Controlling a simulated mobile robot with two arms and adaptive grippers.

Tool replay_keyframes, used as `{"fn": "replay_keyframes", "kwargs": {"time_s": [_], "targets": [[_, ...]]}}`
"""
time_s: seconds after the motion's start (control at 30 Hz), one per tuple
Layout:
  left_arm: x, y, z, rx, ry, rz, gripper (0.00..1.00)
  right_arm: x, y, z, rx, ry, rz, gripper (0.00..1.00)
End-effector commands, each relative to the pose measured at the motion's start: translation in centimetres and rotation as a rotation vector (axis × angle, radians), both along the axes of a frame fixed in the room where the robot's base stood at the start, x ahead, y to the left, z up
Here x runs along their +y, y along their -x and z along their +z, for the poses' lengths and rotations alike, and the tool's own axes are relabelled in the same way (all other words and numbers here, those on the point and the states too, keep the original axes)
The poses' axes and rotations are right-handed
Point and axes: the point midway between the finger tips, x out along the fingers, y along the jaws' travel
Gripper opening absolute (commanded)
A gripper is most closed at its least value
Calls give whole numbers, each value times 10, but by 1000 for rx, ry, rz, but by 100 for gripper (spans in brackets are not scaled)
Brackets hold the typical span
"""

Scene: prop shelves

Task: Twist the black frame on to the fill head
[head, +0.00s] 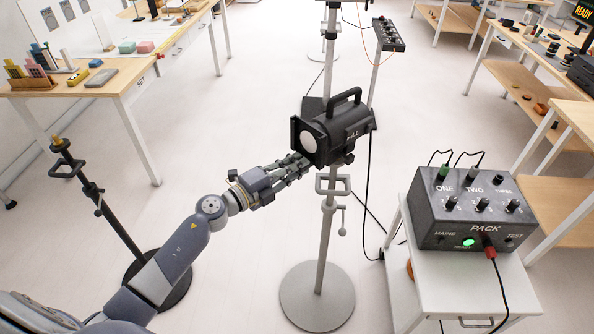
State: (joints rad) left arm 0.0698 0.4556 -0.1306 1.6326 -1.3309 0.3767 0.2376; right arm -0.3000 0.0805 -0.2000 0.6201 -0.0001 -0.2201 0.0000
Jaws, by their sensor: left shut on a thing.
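The fill head (350,121) is a black lamp with a top handle, marked FILL, on a stand in the middle of the head view. The black frame (296,134) is a square plate at the lamp's front, around its pale round lens. I cannot tell how firmly it is seated. My left gripper (302,166) comes in from the lower left and is shut at the lower edge of the frame. Its fingertips are partly hidden against the dark frame. My right gripper is out of view.
The lamp stand has a round grey base (318,297). A PACK power box (474,212) sits on a white cart (463,284) at right, with cables hanging. A bare black stand (97,197) is at left. A table (124,80) stands at upper left. Pale floor is clear between.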

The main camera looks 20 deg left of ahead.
Motion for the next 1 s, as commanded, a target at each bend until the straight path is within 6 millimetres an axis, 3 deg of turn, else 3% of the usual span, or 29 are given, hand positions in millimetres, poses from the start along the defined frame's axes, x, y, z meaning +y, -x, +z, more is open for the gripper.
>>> {"fn": "replay_keyframes", "kwargs": {"time_s": [0.4,0.43,0.5,0.53,0.87,1.0], "targets": [[1,-1,1,-9,-13,0,0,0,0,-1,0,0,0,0],[1,-1,1,-9,-13,0,17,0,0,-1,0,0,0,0],[1,-1,1,-9,-13,0,33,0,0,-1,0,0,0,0],[1,-1,1,-9,-13,0,36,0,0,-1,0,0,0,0],[1,1,-1,-6,-14,-1,36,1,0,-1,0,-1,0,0],[7,10,-2,-5,-17,0,36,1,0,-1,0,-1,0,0]]}}
